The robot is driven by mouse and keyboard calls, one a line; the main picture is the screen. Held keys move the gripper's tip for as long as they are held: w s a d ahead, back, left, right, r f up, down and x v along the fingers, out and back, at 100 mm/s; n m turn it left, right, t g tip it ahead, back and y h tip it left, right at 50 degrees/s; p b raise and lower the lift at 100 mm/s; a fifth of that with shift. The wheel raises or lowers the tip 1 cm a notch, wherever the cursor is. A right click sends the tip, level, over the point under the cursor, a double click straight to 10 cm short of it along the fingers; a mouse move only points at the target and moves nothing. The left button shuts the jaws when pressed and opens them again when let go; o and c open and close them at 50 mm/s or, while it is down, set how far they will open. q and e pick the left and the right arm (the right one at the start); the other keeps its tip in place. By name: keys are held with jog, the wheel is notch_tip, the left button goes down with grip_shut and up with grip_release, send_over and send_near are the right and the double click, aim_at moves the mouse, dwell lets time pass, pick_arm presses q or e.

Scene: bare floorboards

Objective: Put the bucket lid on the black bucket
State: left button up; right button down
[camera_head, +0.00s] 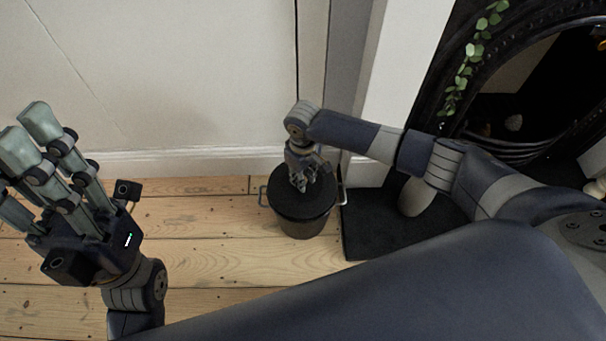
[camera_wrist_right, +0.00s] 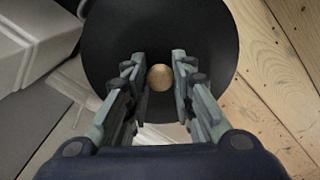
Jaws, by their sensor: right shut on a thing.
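The black bucket (camera_head: 306,225) stands on the floorboards near the wall, with a metal handle on each side. The black round bucket lid (camera_head: 318,192) is over the bucket's top; whether it sits fully flush on the rim is hard to tell. My right gripper (camera_head: 299,182) is above the lid, pointing down. In the right wrist view its fingers (camera_wrist_right: 160,85) are on both sides of the lid's round wooden knob (camera_wrist_right: 159,78), shut on it. The lid (camera_wrist_right: 190,35) hides most of the bucket there. My left gripper (camera_head: 28,135) is open and empty, fingers up, at the far left.
A white wall with a skirting board (camera_head: 190,163) runs behind the bucket. A dark hearth slab (camera_head: 370,230) and a black fireplace (camera_head: 480,100) with a leafy garland (camera_head: 468,65) are at the right. Bare floorboards (camera_head: 215,255) are free left of the bucket.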

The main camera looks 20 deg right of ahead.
jog(key=shift+f, duration=0.75)
dwell(0.5)
jog(key=c, duration=1.3)
grip_release()
